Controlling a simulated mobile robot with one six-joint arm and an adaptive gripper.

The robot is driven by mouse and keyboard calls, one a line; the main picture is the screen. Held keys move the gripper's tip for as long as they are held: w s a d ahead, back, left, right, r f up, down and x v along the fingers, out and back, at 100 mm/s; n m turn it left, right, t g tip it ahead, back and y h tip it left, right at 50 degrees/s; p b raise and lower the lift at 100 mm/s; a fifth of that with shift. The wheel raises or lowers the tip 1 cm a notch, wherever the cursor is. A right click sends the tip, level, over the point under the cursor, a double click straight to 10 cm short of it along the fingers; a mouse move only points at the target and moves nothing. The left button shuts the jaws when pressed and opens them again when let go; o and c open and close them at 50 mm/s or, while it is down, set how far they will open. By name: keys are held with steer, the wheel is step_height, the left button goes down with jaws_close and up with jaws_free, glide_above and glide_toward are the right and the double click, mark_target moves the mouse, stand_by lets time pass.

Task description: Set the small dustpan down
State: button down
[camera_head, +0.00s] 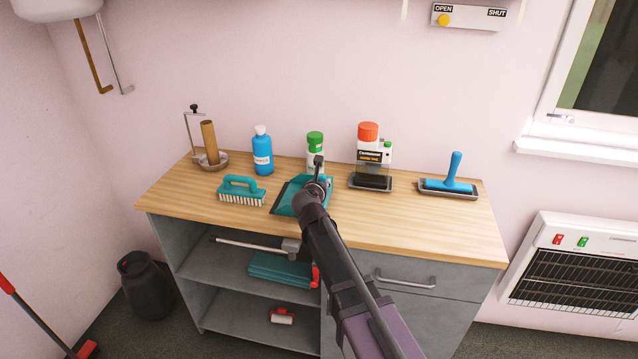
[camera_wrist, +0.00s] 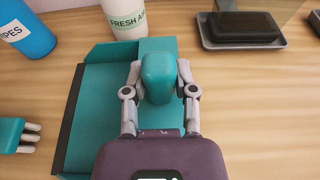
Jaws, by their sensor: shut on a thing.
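The small dustpan (camera_head: 288,199) is teal with a dark front lip. It is on or just above the wooden counter, near the middle; I cannot tell if it touches the wood. In the wrist view the dustpan (camera_wrist: 95,115) fills the centre left, with its lip to the left. My gripper (camera_head: 318,185) is over its right part. In the wrist view my gripper (camera_wrist: 158,85) has a finger on each side of the rounded teal handle and is shut on it. My arm hides part of the pan in the head view.
Bare wood lies front right.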

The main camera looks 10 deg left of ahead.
steer(key=shift+f, duration=0.15)
steer(key=shift+c, duration=2.1)
jaws_free()
steer(key=shift+r, duration=0.25)
steer(key=p+v, duration=0.3)
steer(key=v, duration=0.9)
steer(key=shift+p, duration=0.35)
steer(key=shift+d+f, duration=0.1)
